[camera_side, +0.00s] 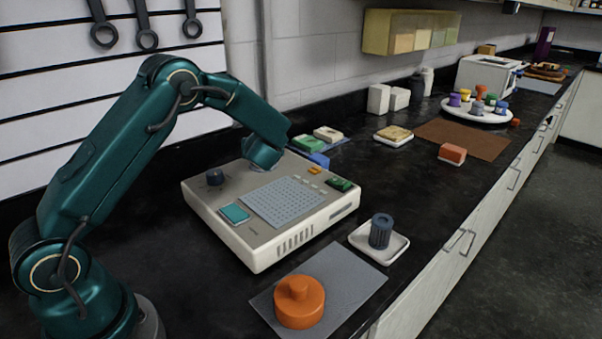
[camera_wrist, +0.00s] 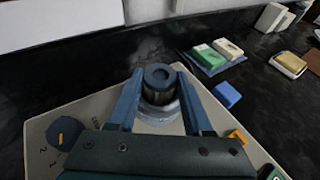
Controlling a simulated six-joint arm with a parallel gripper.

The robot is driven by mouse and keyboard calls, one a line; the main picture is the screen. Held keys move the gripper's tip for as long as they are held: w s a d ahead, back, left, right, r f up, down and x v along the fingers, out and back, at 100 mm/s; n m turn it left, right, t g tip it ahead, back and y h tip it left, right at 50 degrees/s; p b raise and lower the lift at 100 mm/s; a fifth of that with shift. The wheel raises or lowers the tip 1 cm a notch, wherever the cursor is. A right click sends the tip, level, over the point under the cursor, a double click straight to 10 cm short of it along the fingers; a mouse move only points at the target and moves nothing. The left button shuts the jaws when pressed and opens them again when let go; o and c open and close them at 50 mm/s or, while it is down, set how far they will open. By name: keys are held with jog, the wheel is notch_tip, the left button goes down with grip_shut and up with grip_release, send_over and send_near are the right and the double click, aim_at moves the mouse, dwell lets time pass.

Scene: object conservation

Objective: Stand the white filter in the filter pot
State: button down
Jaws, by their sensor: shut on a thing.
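In the wrist view, my gripper (camera_wrist: 160,85) is shut on a cylinder with a dark blue-grey, holed end cap, which I take to be the filter (camera_wrist: 159,76). Its body looks dark in shadow, so I cannot confirm it is white. It looks upright, with its lower part within or just above a pale grey ring (camera_wrist: 158,113), apparently the filter pot's rim. I cannot tell how deep it sits. In the side view, my gripper (camera_side: 263,155) is low over the back of the beige machine (camera_side: 225,222); the arm hides the held piece. A second, dark ribbed filter (camera_side: 380,232) stands upright on a white dish (camera_side: 362,246).
An orange round lid (camera_side: 299,302) lies on a grey mat (camera_side: 345,265) in front. The machine's dark knob (camera_side: 215,177) is left of my gripper. Green and white blocks (camera_side: 327,134) and a blue block (camera_side: 319,160) lie behind the machine. Black counter between is clear.

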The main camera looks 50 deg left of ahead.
jog(key=shift+f, duration=0.2)
jog(key=shift+c, duration=1.6)
grip_release()
jog(key=shift+f, duration=0.1)
